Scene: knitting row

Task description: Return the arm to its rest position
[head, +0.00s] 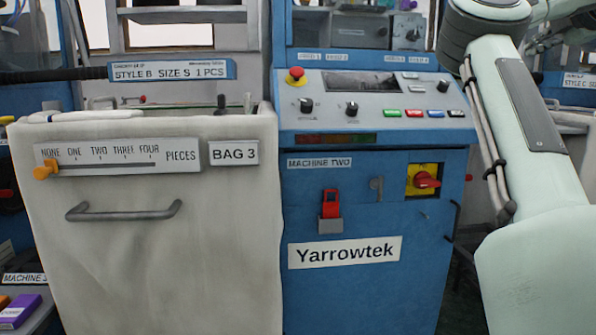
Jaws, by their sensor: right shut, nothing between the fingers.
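My right arm, pale green, fills the right side of the head view. A wide link at the lower right leads up to a slimmer link with a grey panel and dark cables along its left side. At the top this link meets a joint with a dark grey band, where the arm runs to the top edge. The arm stands in front of the right edge of the blue machine in the picture; I cannot tell the gap between them. I make out no fingers of my right gripper. My left arm and left gripper do not show.
The blue cabinet of machine two (370,268) stands in the middle, with a sloped control panel (415,89), a red emergency button (295,75) and a red-and-yellow switch (427,180). A pale bin marked BAG 3 (150,270) with a grey handle (125,212) stands at the left.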

